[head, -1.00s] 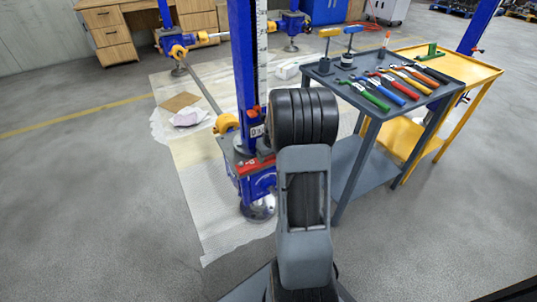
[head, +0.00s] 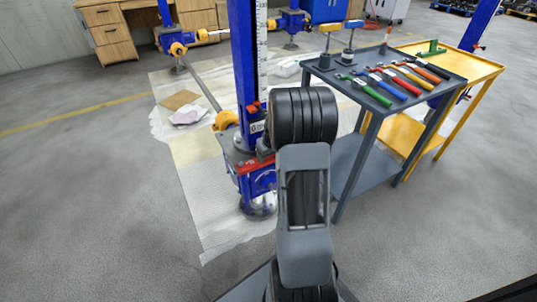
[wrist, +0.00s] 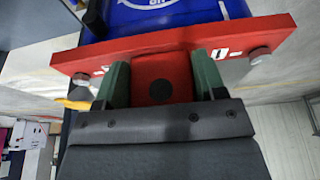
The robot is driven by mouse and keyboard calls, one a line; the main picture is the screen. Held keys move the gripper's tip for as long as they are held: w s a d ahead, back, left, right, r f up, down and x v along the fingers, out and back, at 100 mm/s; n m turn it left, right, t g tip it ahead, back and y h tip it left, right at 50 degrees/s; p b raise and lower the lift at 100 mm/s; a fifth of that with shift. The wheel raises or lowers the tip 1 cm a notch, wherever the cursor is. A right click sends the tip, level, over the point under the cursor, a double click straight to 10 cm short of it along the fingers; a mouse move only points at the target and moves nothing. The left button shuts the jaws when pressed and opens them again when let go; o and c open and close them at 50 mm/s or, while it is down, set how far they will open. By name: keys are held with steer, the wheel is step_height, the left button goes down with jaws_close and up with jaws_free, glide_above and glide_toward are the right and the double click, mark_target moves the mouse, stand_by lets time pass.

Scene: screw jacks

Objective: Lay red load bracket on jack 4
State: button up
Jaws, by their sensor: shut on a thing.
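The red load bracket (wrist: 270,38) spans the wrist view as a wide plate with white marks and a bolt head near each end. My gripper (wrist: 160,80) is shut on the red block in its middle, with a green finger on each side. The bracket lies close against a blue body (wrist: 150,15) with white lettering. In the head view the bracket (head: 250,167) shows as a red strip at the top of the blue jack housing (head: 258,184), beside the tall blue column (head: 246,70). My arm hides the rest of it there. I cannot tell whether it rests fully on the jack, nor read the jack's number.
A grey table (head: 375,120) with several hand tools stands close to the right of my arm, with a yellow cart (head: 480,70) behind it. Other blue jacks (head: 177,45) and a wooden desk (head: 110,35) stand at the back.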

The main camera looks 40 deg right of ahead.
steer(key=o, duration=1.2)
steer(key=shift+f, duration=0.15)
steer(key=p+v, duration=0.5)
steer(key=v, duration=0.9)
steer(key=shift+n, duration=0.9)
steer(key=s+a+r+p, duration=0.4)
steer(key=a+r+p, duration=0.3)
steer(key=r+p, duration=0.3)
steer(key=s+a+r+p, duration=0.5)
steer(key=a+r+p, duration=0.3)
steer(key=r, duration=0.6)
steer(key=s+a+r+p, duration=0.4)
steer(key=a+r+p, duration=0.4)
steer(key=r+p, duration=0.4)
steer(key=shift+s, duration=0.25)
